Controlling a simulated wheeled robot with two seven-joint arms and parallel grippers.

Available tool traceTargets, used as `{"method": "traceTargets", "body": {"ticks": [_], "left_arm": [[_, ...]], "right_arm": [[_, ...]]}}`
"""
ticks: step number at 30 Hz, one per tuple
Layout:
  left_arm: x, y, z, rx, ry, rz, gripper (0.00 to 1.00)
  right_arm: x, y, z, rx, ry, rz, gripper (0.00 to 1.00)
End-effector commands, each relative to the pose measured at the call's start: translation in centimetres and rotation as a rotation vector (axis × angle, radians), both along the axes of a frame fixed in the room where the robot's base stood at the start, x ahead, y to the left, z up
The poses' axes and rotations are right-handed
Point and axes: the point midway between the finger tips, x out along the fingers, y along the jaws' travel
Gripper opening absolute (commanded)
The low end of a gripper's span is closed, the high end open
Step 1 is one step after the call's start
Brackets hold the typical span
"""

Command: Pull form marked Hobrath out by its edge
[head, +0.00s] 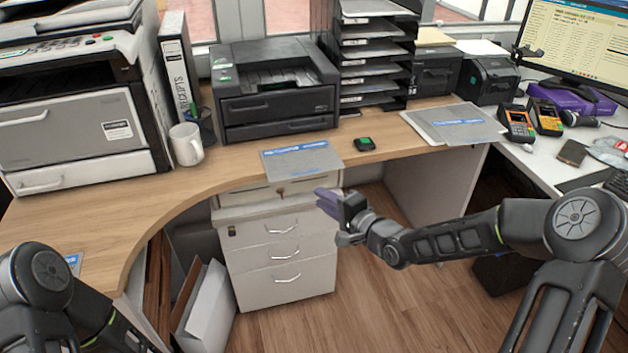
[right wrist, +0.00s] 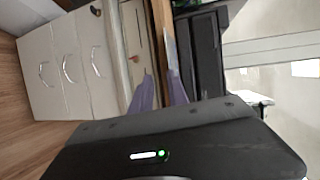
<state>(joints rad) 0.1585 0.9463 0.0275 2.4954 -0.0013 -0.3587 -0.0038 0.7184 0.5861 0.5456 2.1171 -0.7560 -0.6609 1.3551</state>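A grey form with a blue header (head: 301,161) lies at the counter's front edge, above the drawer cabinet, and seems to stick out a little past the edge. Another grey form with a blue band (head: 462,124) lies on papers further right. A third form (head: 73,262) shows partly at the far left. The names on them are too small to read, so I cannot tell which is marked Hobrath. My right gripper (head: 328,203) is just below and right of the middle form, apart from it. In the right wrist view its purple fingers (right wrist: 161,90) are apart and empty. My left gripper is out of view.
The wooden counter (head: 230,170) curves around the white drawer cabinet (head: 283,255). A small black device (head: 365,144) lies right of the middle form. A white mug (head: 186,145), a printer (head: 275,90) and a tray stack (head: 372,60) stand behind.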

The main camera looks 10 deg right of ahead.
Motion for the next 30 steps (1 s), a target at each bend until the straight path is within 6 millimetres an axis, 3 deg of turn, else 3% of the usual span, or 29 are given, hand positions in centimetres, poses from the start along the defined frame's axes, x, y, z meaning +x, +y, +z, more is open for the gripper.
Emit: {"method": "traceTargets", "body": {"ticks": [18,30], "left_arm": [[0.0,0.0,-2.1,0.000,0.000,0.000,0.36],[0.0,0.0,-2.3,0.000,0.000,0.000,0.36]], "right_arm": [[7.8,0.8,-0.1,0.001,0.000,0.001,0.20],[9.9,1.0,0.0,0.000,0.000,0.000,0.20]]}}
